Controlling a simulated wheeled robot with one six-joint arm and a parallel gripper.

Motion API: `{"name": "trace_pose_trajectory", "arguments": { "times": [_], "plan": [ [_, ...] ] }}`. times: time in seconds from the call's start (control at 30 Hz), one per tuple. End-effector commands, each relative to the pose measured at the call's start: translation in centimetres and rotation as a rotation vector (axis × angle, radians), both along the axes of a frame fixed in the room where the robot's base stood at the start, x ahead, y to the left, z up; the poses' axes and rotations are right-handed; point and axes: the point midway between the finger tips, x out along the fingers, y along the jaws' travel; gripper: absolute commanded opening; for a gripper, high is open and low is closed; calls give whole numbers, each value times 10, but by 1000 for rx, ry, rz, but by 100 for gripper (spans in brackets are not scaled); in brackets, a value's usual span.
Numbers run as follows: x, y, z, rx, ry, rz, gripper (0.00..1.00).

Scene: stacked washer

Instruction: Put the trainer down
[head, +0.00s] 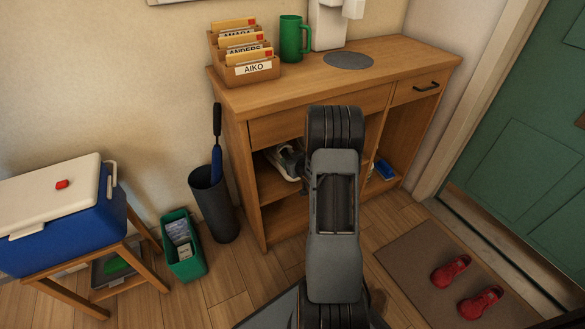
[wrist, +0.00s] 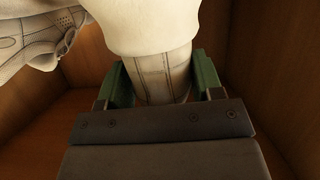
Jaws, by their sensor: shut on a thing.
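My gripper (wrist: 160,80) has its green fingers on either side of a pale trainer (wrist: 163,70) and is shut on it. The held trainer is inside a wooden compartment, close to its back. A second light grey shoe (wrist: 38,38) with laces lies at the left in the wrist view. In the head view, a grey-white trainer (head: 287,162) shows on the upper shelf of the wooden cabinet (head: 258,138); I cannot tell which of the two it is. My arm hides the gripper in the head view. Contact between the held trainer and the shelf is hidden.
The cabinet top holds a letter rack (head: 245,72), a green mug (head: 294,38) and a grey disc (head: 348,60). An umbrella stand (head: 214,205) and green bin (head: 184,250) stand left. Red clogs (head: 450,271) lie on the doormat (head: 410,258). A blue item (head: 384,170) sits in the right compartment.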

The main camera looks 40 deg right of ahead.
Motion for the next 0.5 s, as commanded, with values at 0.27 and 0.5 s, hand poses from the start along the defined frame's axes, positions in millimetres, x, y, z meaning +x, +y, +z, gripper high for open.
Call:
{"name": "trace_pose_trajectory", "arguments": {
  "times": [0.27, 0.5],
  "plan": [
    [4, -1, -35, -1, -2, -1, 6],
    [3, 0, -35, 2, 6, 0, 65]
  ]
}}
